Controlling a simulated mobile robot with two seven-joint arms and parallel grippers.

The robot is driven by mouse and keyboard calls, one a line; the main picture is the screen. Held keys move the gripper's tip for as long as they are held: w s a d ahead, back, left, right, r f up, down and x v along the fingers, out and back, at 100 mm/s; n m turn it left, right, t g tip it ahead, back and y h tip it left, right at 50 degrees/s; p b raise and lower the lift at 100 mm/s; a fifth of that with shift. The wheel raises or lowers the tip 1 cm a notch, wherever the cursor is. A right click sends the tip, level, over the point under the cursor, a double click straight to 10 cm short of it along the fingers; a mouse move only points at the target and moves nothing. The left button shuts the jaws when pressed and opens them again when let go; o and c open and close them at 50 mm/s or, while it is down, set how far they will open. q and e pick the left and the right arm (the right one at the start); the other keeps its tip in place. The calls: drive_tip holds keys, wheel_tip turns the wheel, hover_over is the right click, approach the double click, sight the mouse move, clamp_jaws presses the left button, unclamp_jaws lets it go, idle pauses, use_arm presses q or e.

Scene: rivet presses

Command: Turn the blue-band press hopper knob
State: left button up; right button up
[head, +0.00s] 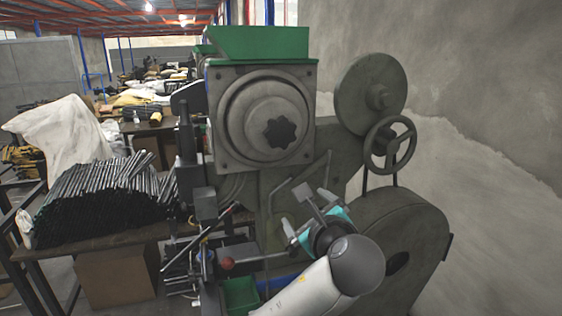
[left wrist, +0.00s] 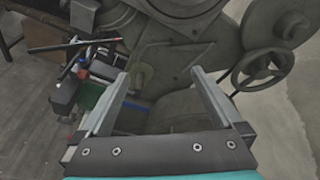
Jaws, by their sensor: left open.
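The press (head: 335,150) is a grey machine with a green hopper (head: 258,43) on top. A dark lobed knob (head: 281,132) sits at the centre of the round disc on its front. A blue strip (head: 285,282) shows low on the press, partly behind my arm. My left gripper (head: 306,212), with teal parts, is below and slightly right of the knob, apart from it. In the left wrist view its two fingers (left wrist: 161,76) are spread with nothing between them. The knob is not visible there. My right gripper is not in view.
A handwheel (head: 390,144) and a round pulley (head: 371,95) stand out at the press's right. A large rounded guard (head: 393,240) is below them. A red ball-ended lever (head: 227,264) and a green bin (head: 241,294) are lower left. Dark rods (head: 105,200) lie piled on the left table.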

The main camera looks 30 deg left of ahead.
sight(282, 134)
use_arm(q)
wheel_tip(282, 134, up, 10)
drive_tip(key=w+a+m+y, duration=0.2)
drive_tip(key=m+y, duration=0.1)
drive_tip(key=y, duration=0.1)
drive_tip(key=shift+t, duration=0.4)
drive_tip(key=p+x, duration=0.1)
drive_tip(key=x, duration=1.3)
drive_tip(key=shift+w+p, duration=0.2)
drive_tip(key=shift+p, duration=0.15)
drive_tip(key=shift+c, duration=0.2)
drive_tip(key=c, duration=1.1)
